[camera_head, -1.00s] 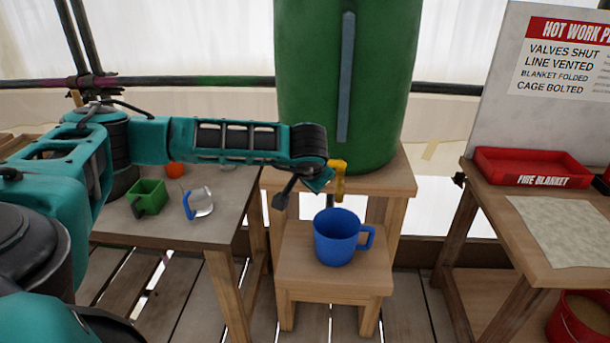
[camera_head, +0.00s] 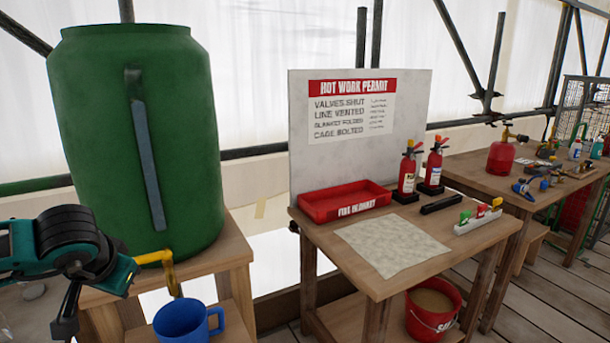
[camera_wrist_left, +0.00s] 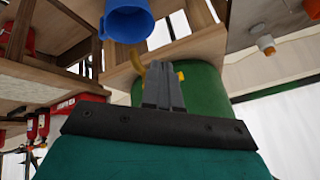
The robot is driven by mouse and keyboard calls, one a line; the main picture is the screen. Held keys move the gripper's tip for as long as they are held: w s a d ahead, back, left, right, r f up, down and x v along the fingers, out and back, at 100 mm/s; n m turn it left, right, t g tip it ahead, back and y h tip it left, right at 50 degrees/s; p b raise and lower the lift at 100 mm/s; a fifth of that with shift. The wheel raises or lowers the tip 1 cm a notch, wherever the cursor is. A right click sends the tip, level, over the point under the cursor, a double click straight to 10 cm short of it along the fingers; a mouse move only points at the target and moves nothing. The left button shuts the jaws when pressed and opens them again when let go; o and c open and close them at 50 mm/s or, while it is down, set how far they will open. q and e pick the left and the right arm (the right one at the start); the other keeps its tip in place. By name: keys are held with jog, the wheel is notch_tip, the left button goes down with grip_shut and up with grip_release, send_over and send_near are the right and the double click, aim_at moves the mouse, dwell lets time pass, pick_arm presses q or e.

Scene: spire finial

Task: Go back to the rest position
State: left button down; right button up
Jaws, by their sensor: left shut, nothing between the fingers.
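My left gripper (camera_head: 66,322) hangs down at the lower left of the head view, beside the green barrel and left of its yellow tap (camera_head: 158,262). In the left wrist view its fingers (camera_wrist_left: 163,88) are shut together with nothing between them. The blue mug (camera_head: 186,322) stands below the tap, apart from the gripper, and is cut off by the lower edge. The mug also shows at the top of the left wrist view (camera_wrist_left: 128,24). My right gripper is out of view.
The green barrel (camera_head: 135,140) stands on a wooden stand. Right of it, a wooden table holds a red tray (camera_head: 345,203), a pale blanket (camera_head: 390,247) and two fire extinguishers. A red bucket (camera_head: 432,312) sits below. Another table (camera_head: 490,185) stands farther right.

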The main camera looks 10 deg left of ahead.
pick_arm(q)
jog(key=s+d+f+n+g+h, duration=0.25)
jog(key=d+f+h, duration=0.2)
jog(key=d, duration=0.75)
jog(key=s+d+f+n+g+h, duration=0.2)
jog(key=s+d+f+n+h, duration=0.3)
jog(key=d, duration=0.7)
jog(key=d+r+n+t+h, duration=0.3)
jog(key=d+r+n+h, duration=0.5)
jog(key=d+n+h, duration=0.5)
jog(key=w+a+f+n+t+y, duration=0.2)
jog(key=a+f+n+t+y, duration=0.3)
jog(key=n, duration=1)
jog(key=w+a+f+n+t+y, duration=0.2)
jog(key=a+n+t+y, duration=0.4)
jog(key=n, duration=1)
jog(key=s+a+f+n+g+y, duration=0.2)
jog(key=s+f+n, duration=0.3)
jog(key=f+n, duration=0.4)
jog(key=s+a+f+n+g+y, duration=0.2)
jog(key=s+a+f+n+y, duration=0.2)
jog(key=f+n, duration=0.5)
jog(key=shift+s+a, duration=0.4)
jog(key=shift+s, duration=0.45)
